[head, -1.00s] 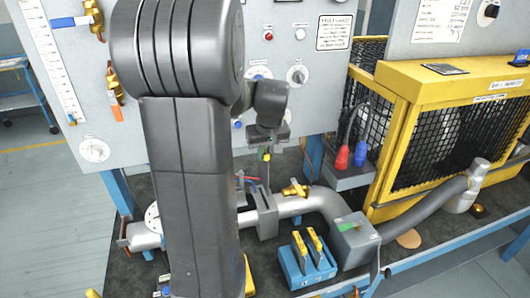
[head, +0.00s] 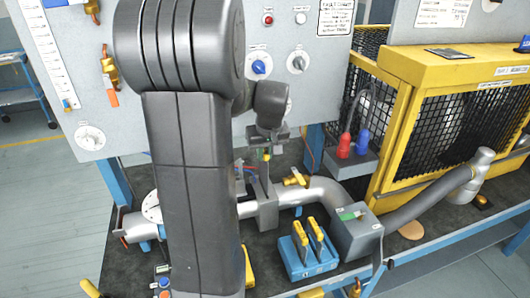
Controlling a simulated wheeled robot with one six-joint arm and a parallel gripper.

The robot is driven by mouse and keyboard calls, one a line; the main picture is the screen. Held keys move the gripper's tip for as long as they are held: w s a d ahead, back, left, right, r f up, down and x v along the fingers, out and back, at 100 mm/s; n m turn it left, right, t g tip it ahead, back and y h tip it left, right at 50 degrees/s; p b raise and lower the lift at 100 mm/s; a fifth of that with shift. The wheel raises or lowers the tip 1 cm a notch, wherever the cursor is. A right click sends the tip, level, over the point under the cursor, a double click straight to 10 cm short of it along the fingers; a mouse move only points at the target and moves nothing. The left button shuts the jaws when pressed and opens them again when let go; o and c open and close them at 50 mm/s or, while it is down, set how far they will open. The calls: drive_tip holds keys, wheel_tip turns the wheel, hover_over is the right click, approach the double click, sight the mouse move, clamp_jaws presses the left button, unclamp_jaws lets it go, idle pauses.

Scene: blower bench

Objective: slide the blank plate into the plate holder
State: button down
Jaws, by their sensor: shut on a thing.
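My gripper (head: 266,150) points down above the pipe and is shut on the small green-and-yellow grip at the top of the blank plate. The thin grey blank plate (head: 264,176) hangs upright below it. The grey plate holder (head: 266,212) sits on the silver pipe directly under the plate. The plate's lower edge meets or overlaps the top of the holder in the head view. I cannot tell whether it is inside the slot. My arm hides the pipe just left of the holder.
A blue rack (head: 293,262) with two yellow-handled pieces stands in front of the pipe. A brass valve (head: 296,180) is right of the holder, and a grey box (head: 357,236) stands further right. The grey panel (head: 215,134) rises behind, with a yellow cage (head: 415,70) at right.

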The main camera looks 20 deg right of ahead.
sight(265, 184)
drive_tip(key=shift+f+b, duration=4.8)
drive_tip(key=shift+f, duration=1.5)
idle(1.7)
